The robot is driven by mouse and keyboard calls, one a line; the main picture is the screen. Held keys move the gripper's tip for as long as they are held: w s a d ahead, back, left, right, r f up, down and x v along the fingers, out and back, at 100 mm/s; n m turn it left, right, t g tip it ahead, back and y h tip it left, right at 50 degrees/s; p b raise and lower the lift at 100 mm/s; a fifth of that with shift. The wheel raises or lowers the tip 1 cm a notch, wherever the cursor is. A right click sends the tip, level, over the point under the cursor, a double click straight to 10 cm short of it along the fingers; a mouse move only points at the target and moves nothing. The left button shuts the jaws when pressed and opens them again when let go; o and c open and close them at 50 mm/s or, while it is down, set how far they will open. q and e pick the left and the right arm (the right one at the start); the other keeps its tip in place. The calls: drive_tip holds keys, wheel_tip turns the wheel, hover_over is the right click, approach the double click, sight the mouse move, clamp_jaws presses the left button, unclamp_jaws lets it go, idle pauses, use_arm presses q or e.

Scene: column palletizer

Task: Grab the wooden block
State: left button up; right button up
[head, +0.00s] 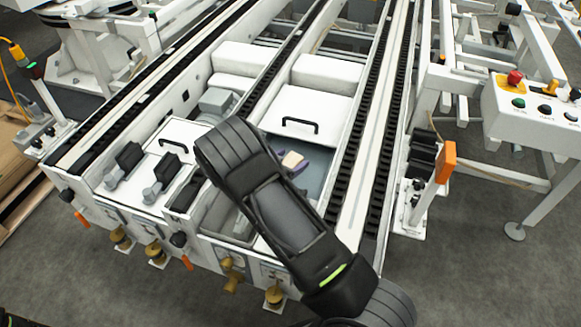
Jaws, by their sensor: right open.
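The wooden block (292,160) is a small pale tan piece low in the bay between the conveyor rails, just right of my right arm's bend. My right gripper (291,163) is mostly hidden behind my own dark arm. Purple finger parts show beside the block, one on each side of it. The gripper is open around or next to the block; contact cannot be told. My left gripper is not in view.
White conveyor rails (372,150) with black chain run along both sides of the bay. A white cover with a black handle (301,124) lies behind the block. A control box (535,108) stands at the right. Grey floor (480,260) is clear at lower right.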

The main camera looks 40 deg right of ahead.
sight(291, 161)
idle(0.4)
drive_tip(key=c, duration=1.5)
drive_tip(key=shift+c, duration=0.2)
wheel_tip(291, 161, up, 10)
drive_tip(key=p, duration=0.3)
